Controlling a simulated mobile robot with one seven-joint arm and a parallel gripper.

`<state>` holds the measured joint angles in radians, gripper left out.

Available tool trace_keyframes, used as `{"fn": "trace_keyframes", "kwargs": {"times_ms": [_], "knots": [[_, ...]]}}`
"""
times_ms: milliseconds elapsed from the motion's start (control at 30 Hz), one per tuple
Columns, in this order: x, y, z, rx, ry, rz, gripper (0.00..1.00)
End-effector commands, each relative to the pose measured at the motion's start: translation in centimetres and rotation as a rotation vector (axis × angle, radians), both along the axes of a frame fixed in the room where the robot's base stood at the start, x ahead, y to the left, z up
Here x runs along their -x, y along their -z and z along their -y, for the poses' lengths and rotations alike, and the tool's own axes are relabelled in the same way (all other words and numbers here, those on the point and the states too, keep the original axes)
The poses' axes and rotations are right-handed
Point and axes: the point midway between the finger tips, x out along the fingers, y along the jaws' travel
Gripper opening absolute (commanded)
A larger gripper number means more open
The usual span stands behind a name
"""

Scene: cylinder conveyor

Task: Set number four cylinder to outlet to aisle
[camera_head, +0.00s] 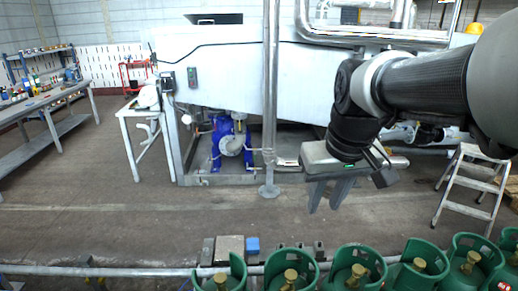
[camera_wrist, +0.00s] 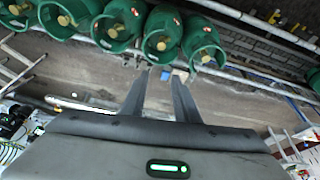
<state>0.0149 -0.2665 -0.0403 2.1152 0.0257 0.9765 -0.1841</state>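Several green gas cylinders with brass valves and collars stand in a row along the bottom edge of the head view, such as the leftmost one (camera_head: 222,275) and one farther right (camera_head: 418,268). They also line the top left of the wrist view (camera_wrist: 160,38). No number is readable on them, so I cannot tell which is number four. Their lower parts are out of view in the head view. My gripper (camera_head: 324,209) hangs above the floor beyond the row. Its fingers also show in the wrist view (camera_wrist: 160,77), spread apart with nothing between them.
A vertical post (camera_head: 270,120) stands left of my gripper. A step ladder (camera_head: 474,185) stands at right, a workbench (camera_head: 50,98) at left.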

Motion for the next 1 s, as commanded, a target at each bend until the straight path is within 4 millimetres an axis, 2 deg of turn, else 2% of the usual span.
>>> {"fn": "trace_keyframes", "kwargs": {"times_ms": [33, 200, 267, 400, 500, 600, 700, 1000], "knots": [[-1.9, 1.9, 0.4, 0.004, -0.013, -0.031, 0.28], [-7.7, 6.3, 1.6, 0.018, -0.067, -0.112, 0.28], [-9.7, 8.2, 2.1, 0.023, -0.087, -0.139, 0.28], [-13.9, 13.5, 3.3, 0.035, -0.136, -0.206, 0.28], [-16.3, 17.3, 4.1, 0.042, -0.169, -0.249, 0.28], [-18.1, 20.4, 4.6, 0.047, -0.197, -0.281, 0.28], [-19.1, 22.4, 5.0, 0.049, -0.217, -0.303, 0.28], [-19.6, 25.4, 5.2, 0.051, -0.230, -0.317, 0.28]]}}
